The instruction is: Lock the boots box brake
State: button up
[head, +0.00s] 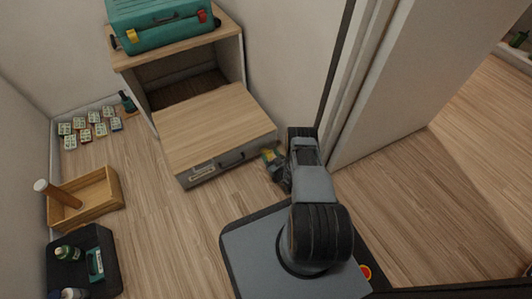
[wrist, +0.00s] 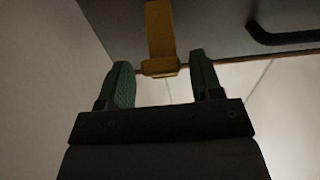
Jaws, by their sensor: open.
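The boots box (head: 215,125) is a low drawer-like box with a wooden top, out in front of the wooden cabinet. Its grey front has a pale label and a black handle (head: 231,159). In the wrist view, a yellow brake lever (wrist: 160,28) lies against the box's grey face (wrist: 215,25), left of the handle (wrist: 283,36). My gripper (head: 272,165) is at the box's front right corner. Its green-padded fingers (wrist: 160,64) are open, one on each side of the lever's end, with visible gaps. The lever is not clear in the head view.
A teal case (head: 160,25) sits on the cabinet (head: 228,55). A wooden tote (head: 100,195), a black tray (head: 105,270) with bottles and several small cards (head: 85,129) lie along the left. A door frame (head: 375,80) stands close right of my arm. Floor between the tote and box is clear.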

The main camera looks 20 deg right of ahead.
jog(key=shift+w+a, duration=0.1)
jog(key=shift+w, duration=0.25)
jog(key=shift+a, duration=0.1)
grip_shut()
dwell(0.3)
